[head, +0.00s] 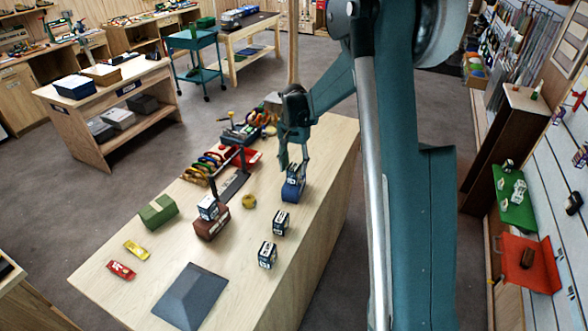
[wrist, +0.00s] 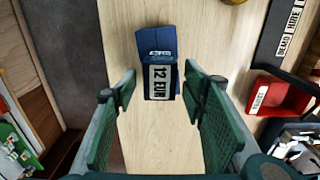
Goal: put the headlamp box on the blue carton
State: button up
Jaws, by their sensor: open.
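A small dark box with a white label, which looks like the headlamp box (head: 294,171), sits on top of the blue carton (head: 291,193) near the table's right side. In the wrist view the box (wrist: 160,80) shows a "12 EUR" label and covers part of the blue carton (wrist: 156,42). My gripper (head: 293,160) is right above the carton with its fingers apart. In the wrist view the open gripper (wrist: 161,78) has one finger on each side of the box, with visible gaps.
Two similar boxes, one nearer (head: 267,254) and one farther (head: 281,223), stand on the wooden table (head: 250,285). Another sits on a brown carton (head: 212,226). A yellow roll (head: 249,201), a green carton (head: 158,211) and a dark sloped block (head: 191,296) are nearby.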

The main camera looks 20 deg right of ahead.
aim_at(294, 168)
notch_tip(294, 168, up, 11)
jog(key=shift+f, duration=0.2)
dwell(0.3)
jog(key=shift+s, duration=0.1)
dwell(0.5)
jog(key=s+a+r+n+t, duration=0.25)
jog(key=s+r, duration=0.35)
jog(key=s, duration=0.4)
jog(key=s+a+r+n+t, duration=0.15)
jog(key=s+a+r, duration=0.35)
jog(key=s, duration=0.5)
jog(key=s+a+f+n+t, duration=0.1)
jog(key=s+n, duration=0.1)
jog(key=s, duration=0.8)
jog(key=s+a+f+n+t, duration=0.1)
jog(key=s+n+t, duration=0.1)
jog(key=s, duration=0.9)
jog(key=shift+a+f+n, duration=0.35)
jog(key=shift+f+n, duration=0.05)
jog(key=shift+n, duration=0.1)
